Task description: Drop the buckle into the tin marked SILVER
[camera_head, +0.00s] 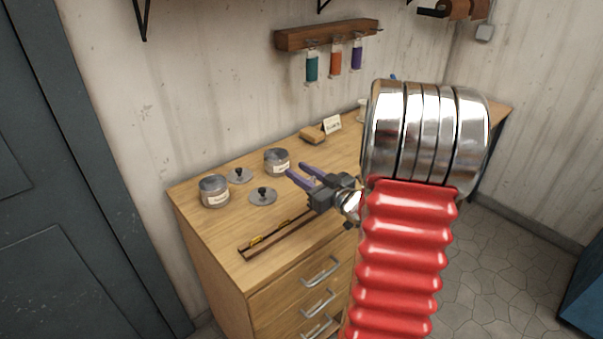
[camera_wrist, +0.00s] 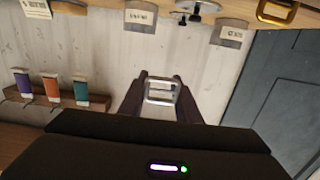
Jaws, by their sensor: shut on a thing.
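My gripper (camera_head: 297,171) has purple fingers and reaches left over the bench; it also shows in the wrist view (camera_wrist: 162,88). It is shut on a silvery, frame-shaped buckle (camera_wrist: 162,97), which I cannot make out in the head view. The fingertips appear just right of the back tin (camera_head: 277,158), which also shows in the wrist view (camera_wrist: 140,12). The front tin (camera_head: 214,187) stands further left and shows in the wrist view (camera_wrist: 230,28). Both tins carry white labels. The wrist view is upside down; the back tin's label seems to bear the longer word, but the print is blurred.
Two knobbed lids (camera_head: 240,174) (camera_head: 263,196) lie beside the tins. A brown strip-shaped holder (camera_head: 285,232) with yellow pieces lies along the front edge. A gold buckle (camera_wrist: 277,11) shows in the wrist view. A wooden block (camera_head: 312,135) and small sign (camera_head: 331,124) stand behind. A thread rack (camera_head: 328,35) hangs above.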

